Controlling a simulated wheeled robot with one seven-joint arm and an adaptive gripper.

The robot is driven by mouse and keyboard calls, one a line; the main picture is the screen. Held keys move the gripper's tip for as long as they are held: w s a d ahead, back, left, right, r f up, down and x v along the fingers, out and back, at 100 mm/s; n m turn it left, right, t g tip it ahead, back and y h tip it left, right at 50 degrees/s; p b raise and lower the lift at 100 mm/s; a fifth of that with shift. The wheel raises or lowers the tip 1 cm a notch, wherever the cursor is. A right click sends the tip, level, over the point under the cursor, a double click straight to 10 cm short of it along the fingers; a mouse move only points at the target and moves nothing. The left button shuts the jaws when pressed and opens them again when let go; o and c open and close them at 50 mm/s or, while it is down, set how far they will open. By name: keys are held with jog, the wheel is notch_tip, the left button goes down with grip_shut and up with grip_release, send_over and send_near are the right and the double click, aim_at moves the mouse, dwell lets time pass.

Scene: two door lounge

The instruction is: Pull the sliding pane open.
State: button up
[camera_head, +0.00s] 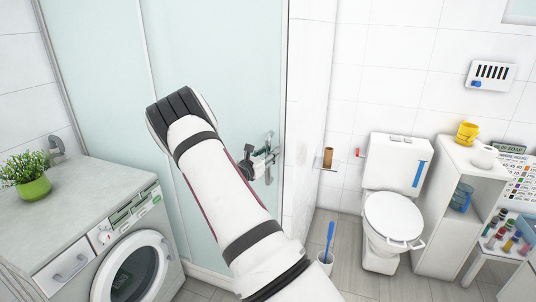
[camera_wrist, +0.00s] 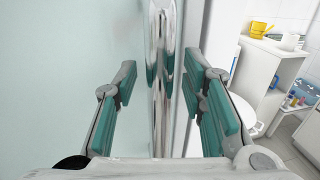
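The sliding pane (camera_head: 215,60) is a pale green frosted panel behind my arm in the head view. It fills the left of the wrist view (camera_wrist: 65,65) and looks shut against the white frame at its right edge. A shiny upright metal handle (camera_wrist: 154,60) is near that edge; in the head view it is partly covered by my gripper (camera_head: 262,158). My gripper also shows in the wrist view (camera_wrist: 163,85), open, its teal-padded fingers on either side of the handle. The handle lines up with the gap; whether a finger touches it I cannot tell.
A washing machine (camera_head: 115,235) with a potted plant (camera_head: 28,180) on its counter stands at left. A toilet (camera_head: 393,215), a toilet brush (camera_head: 328,250) and a white shelf (camera_head: 455,190) stand at right. Some grey floor is clear before the toilet.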

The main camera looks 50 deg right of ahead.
grip_shut()
jog(key=shift+w, duration=0.1)
